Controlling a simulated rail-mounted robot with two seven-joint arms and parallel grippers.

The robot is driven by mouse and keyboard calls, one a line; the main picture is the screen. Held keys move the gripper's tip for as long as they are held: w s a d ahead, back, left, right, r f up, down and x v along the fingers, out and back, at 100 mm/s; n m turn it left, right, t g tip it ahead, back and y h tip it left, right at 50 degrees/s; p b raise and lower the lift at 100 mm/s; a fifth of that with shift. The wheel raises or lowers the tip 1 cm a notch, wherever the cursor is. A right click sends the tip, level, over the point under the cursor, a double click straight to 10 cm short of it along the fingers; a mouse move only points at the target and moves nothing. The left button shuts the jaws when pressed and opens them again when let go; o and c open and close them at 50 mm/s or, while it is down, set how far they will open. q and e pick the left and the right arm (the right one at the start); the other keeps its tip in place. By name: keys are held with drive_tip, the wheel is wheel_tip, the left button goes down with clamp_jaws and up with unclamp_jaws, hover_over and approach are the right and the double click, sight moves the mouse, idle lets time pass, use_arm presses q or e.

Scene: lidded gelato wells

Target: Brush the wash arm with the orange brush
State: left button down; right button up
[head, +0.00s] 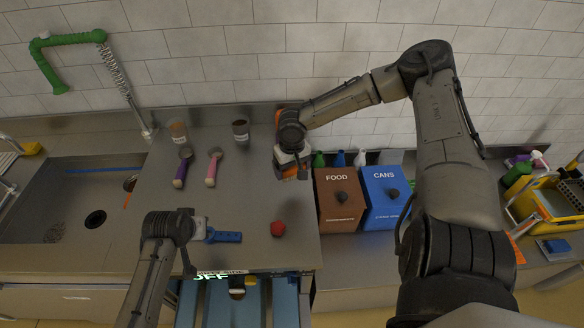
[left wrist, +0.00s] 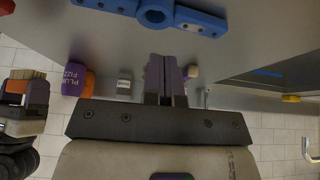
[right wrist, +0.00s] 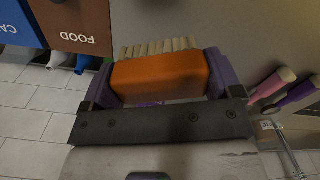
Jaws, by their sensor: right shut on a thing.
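The blue wash arm (head: 226,237) lies on the steel counter. It also shows as a blue bar with a round hub at the top of the left wrist view (left wrist: 155,14). My right gripper (head: 292,170) is shut on the orange brush (right wrist: 160,76), which spans its fingers with the pale bristles showing along one side. The brush also shows in the left wrist view (left wrist: 17,86), apart from the wash arm. My left gripper (left wrist: 165,65) is shut, its fingers together with nothing visible between them. In the head view it is just left of the wash arm; contact cannot be told.
A red object (head: 278,229) lies right of the wash arm. Purple (head: 181,170) and pink (head: 213,168) handled tools lie behind it. A sink (head: 75,200) is at left. Brown FOOD (head: 341,212) and blue CANS (head: 384,181) bins stand right. The counter between wash arm and tools is clear.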

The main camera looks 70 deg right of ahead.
use_arm(q)
drive_tip(key=shift+r, duration=0.25)
use_arm(e)
drive_tip(key=shift+r, duration=0.2)
use_arm(q)
drive_tip(key=p+v, duration=0.1)
drive_tip(key=v, duration=1.1)
use_arm(e)
drive_tip(key=shift+r, duration=0.75)
